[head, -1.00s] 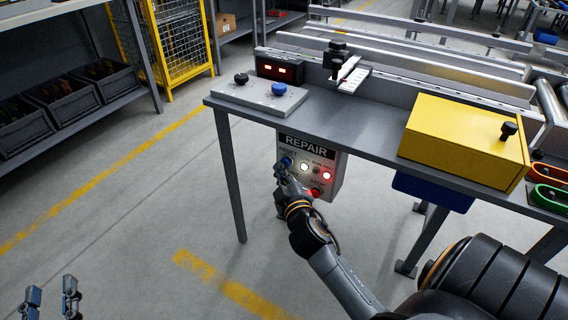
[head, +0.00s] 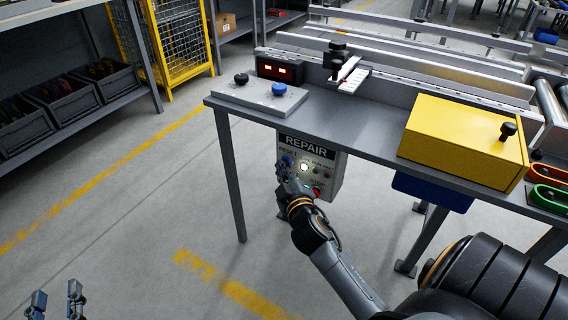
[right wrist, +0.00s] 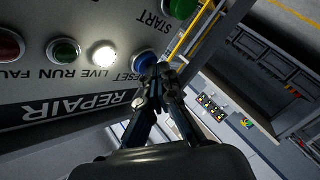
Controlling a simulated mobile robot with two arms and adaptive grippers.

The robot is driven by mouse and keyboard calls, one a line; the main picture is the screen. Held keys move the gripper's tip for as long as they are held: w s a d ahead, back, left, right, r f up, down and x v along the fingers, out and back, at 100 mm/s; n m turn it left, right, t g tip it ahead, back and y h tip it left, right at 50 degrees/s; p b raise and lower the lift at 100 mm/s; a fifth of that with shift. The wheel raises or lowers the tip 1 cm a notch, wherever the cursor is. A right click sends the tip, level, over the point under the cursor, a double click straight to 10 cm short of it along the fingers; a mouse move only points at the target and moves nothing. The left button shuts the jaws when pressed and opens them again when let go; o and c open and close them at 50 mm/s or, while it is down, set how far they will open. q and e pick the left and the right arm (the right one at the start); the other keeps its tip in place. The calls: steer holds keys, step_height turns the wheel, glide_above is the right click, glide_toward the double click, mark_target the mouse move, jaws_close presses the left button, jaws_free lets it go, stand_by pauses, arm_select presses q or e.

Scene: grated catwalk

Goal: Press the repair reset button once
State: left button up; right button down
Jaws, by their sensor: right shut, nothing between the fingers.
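The grey REPAIR panel (head: 328,165) hangs below the front edge of the table. Its blue reset button (head: 287,160) is at upper left; in the right wrist view the button (right wrist: 145,61) appears upside down, partly covered by my fingertips. My right gripper (head: 281,170) is shut and empty, its tips (right wrist: 162,70) at the blue button; I cannot tell if they touch it. The white LIVE lamp (right wrist: 103,55) is lit. The green RUN lamp (right wrist: 63,51) and red FAULT lamp (right wrist: 9,47) look dark. My left gripper (head: 56,300) is open and empty at lower left.
A green START button (right wrist: 182,8) is close to my right fingertips; a red stop button (head: 316,192) is lower on the panel. The table (head: 365,130) overhangs the panel, with a table leg (head: 230,175) to the left. A yellow box (head: 465,140) stands on top.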

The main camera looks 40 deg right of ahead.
arm_select(q)
steer(key=shift+f, duration=0.3)
arm_select(e)
steer(key=shift+w+d, duration=0.1)
steer(key=shift+d, duration=0.1)
arm_select(q)
steer(key=shift+a, duration=0.1)
arm_select(e)
steer(key=shift+a, duration=0.1)
arm_select(q)
steer(key=shift+r, duration=0.15)
arm_select(e)
steer(key=shift+s+a, duration=0.25)
steer(key=shift+a, duration=0.3)
steer(key=shift+s+a, duration=0.25)
steer(key=shift+a, duration=0.25)
arm_select(q)
steer(key=shift+d+r+t, duration=0.2)
steer(key=shift+r+t, duration=0.5)
steer(key=shift+r, duration=0.45)
arm_select(e)
steer(key=shift+s+a, duration=0.3)
steer(key=shift+a, duration=0.45)
steer(key=shift+s+a, duration=0.35)
steer(key=shift+a, duration=0.45)
steer(key=shift+s+a, duration=0.3)
steer(key=shift+a, duration=0.45)
